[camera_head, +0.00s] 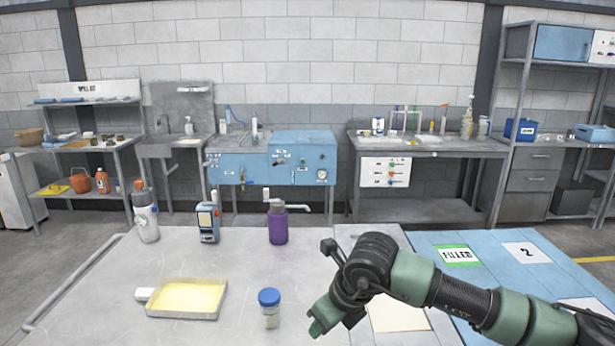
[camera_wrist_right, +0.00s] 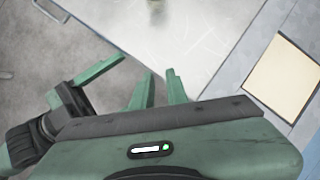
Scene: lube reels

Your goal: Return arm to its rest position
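My right arm comes in from the right in the head view. Its gripper (camera_head: 318,322) points down and left over the near part of the grey table (camera_head: 95,290), right of a small jar with a blue lid (camera_head: 270,308). In the right wrist view the two green fingers of the right gripper (camera_wrist_right: 158,82) stand a little apart, with nothing seen between them. My left arm does not show in the head view. Green and black arm parts (camera_wrist_right: 85,85) show at the left of the right wrist view; I cannot tell whether they are my left gripper.
A tray with yellow content (camera_head: 185,314), a white bottle (camera_head: 146,218), a blue and white device (camera_head: 208,224) and a purple container (camera_head: 278,224) stand on the table. A blue mat with a green FILLED label (camera_head: 458,255) lies at the right. A cream sheet (camera_head: 397,315) lies beside the gripper.

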